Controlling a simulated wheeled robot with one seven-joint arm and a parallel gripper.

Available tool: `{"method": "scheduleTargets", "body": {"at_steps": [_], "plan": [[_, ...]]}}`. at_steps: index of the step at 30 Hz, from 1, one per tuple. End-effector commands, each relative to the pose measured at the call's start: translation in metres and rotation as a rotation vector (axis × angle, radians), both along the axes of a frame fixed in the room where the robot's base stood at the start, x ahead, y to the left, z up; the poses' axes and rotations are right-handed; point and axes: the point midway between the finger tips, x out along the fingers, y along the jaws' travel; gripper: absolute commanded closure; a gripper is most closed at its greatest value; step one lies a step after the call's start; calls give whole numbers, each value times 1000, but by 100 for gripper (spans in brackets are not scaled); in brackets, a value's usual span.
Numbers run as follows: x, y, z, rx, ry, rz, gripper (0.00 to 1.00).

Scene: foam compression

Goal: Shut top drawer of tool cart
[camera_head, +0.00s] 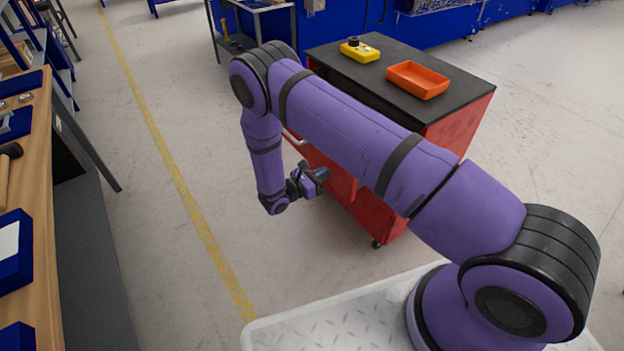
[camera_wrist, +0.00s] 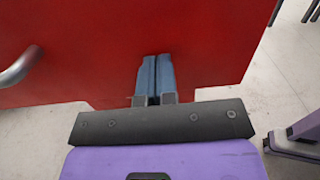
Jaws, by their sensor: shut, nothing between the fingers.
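The red tool cart (camera_head: 465,125) with a black top stands at the centre right, its drawer front facing left and largely hidden behind my arm. A pale bar handle (camera_head: 293,138) shows beside my arm on that front. My gripper (camera_head: 322,173) is low beside the cart's front, its fingers pointing at it. In the wrist view my gripper (camera_wrist: 155,57) is shut and empty, its tips in front of a plain red panel (camera_wrist: 90,40). I cannot tell if they touch it. A grey handle (camera_wrist: 20,68) curves in at the left. How far the top drawer is out is hidden.
On the cart top lie an orange tray (camera_head: 418,80) and a yellow device (camera_head: 360,51). A wooden workbench (camera_head: 38,190) with blue bins runs along the left. The floor between bench and cart, with a yellow line (camera_head: 180,185), is clear.

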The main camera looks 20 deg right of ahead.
Motion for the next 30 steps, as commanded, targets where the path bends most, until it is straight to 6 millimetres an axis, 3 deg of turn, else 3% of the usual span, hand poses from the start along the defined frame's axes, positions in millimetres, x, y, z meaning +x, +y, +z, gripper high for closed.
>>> {"method": "scheduleTargets", "body": {"at_steps": [20, 26, 30], "plan": [[4, -14, 0, 0, 0, 0, 100], [12, -41, 0, -1, 0, -2, 100], [22, -71, 0, -2, 0, -2, 100]]}}
